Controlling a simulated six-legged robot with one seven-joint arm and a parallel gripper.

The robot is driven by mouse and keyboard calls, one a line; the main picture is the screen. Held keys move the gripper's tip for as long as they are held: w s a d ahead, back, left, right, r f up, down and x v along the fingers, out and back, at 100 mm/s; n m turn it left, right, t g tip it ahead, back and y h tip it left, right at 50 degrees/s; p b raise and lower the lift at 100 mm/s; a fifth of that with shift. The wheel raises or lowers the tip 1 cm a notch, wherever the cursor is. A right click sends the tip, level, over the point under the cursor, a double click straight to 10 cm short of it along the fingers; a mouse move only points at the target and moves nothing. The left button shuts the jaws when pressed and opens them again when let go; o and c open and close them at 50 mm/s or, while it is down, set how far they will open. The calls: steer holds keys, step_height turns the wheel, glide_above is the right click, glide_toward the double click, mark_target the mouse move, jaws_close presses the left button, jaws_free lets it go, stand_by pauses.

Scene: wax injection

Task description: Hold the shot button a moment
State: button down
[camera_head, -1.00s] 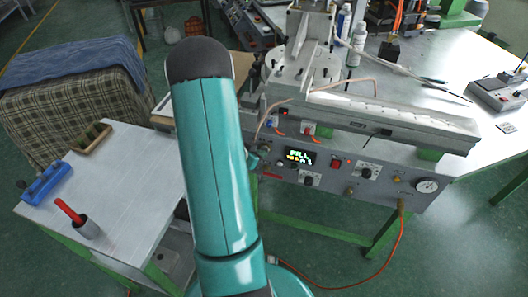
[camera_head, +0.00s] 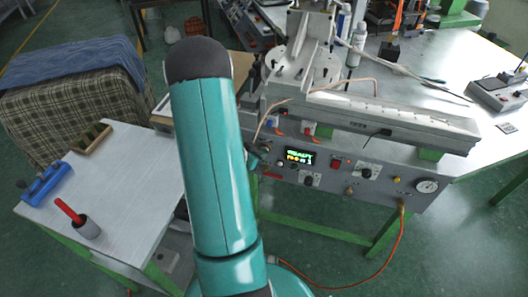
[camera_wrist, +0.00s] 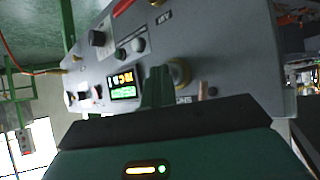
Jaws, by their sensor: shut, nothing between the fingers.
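The grey control panel (camera_head: 345,185) of the wax injector fills much of the wrist view (camera_wrist: 95,75). Its lit display (camera_head: 300,157) shows green and yellow text and also appears in the wrist view (camera_wrist: 123,86). My gripper (camera_wrist: 157,75) is shut and empty, its fingertips against or just in front of the panel, between the display and a brass knob (camera_wrist: 180,73). Two small round buttons (camera_wrist: 130,50) lie just beyond the tips. I cannot tell which control is the shot button, or whether the tips touch one. In the head view, my arm hides most of the gripper.
The injector stands on a metal bench (camera_head: 475,130) with green legs. A pressure gauge (camera_head: 427,186) and an orange hose (camera_head: 398,245) are at the panel's right end.

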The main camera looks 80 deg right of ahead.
steer(key=shift+a, duration=0.75)
steer(key=shift+w, duration=0.1)
steer(key=shift+w+a, duration=0.15)
steer(key=shift+a, duration=2.35)
